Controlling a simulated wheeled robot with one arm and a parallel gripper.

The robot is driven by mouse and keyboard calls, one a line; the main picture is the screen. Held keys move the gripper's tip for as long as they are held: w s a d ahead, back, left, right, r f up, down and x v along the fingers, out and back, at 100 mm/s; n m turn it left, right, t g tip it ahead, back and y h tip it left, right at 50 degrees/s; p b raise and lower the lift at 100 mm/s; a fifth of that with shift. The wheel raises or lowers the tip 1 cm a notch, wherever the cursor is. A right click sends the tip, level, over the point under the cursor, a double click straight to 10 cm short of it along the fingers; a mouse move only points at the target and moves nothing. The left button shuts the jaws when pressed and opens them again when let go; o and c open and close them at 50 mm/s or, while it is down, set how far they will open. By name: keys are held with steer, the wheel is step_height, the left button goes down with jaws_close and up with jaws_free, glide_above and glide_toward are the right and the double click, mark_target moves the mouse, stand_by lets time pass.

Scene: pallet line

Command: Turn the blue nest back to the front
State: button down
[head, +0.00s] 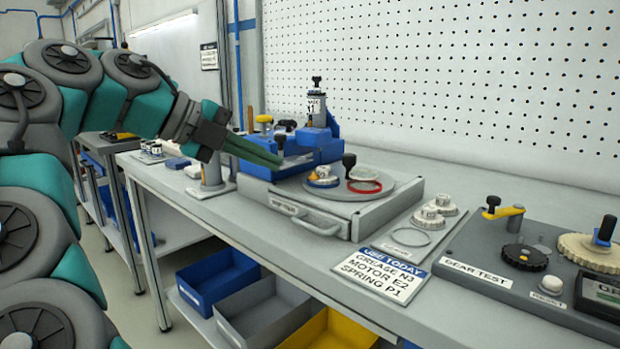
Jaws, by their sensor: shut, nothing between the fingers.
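A round grey turntable (345,194) sits on a grey base on the bench. A blue ring-shaped nest (322,183) with a white part in it lies on the turntable's left side. A red ring nest (364,187) lies to its right, nearer the front. A black-knobbed post (349,161) stands between them, behind. My gripper (281,164) comes in from the left with its green fingers shut and empty. Its tips are left of the blue nest, in front of a blue fixture, and appear apart from the nest. Whether they touch the fixture cannot be told.
White geared parts (427,219) and a label card (381,272) lie to the right. A gear test panel (475,268) fills the far right. Bins (216,279) sit below.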

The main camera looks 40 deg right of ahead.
steer(key=b, duration=0.2)
glide_toward(351, 187)
steer(key=f, duration=0.3)
steer(key=shift+d+m+g, duration=0.3)
steer(key=shift+d+m, duration=0.05)
steer(key=shift+m, duration=0.05)
steer(key=d, duration=0.1)
steer(key=s+d, duration=0.1)
steer(key=d, duration=0.1)
steer(key=shift+d+f+p, duration=0.1)
steer(key=shift+p, duration=0.2)
steer(key=shift+s+d, duration=0.2)
steer(key=shift+d, duration=0.35)
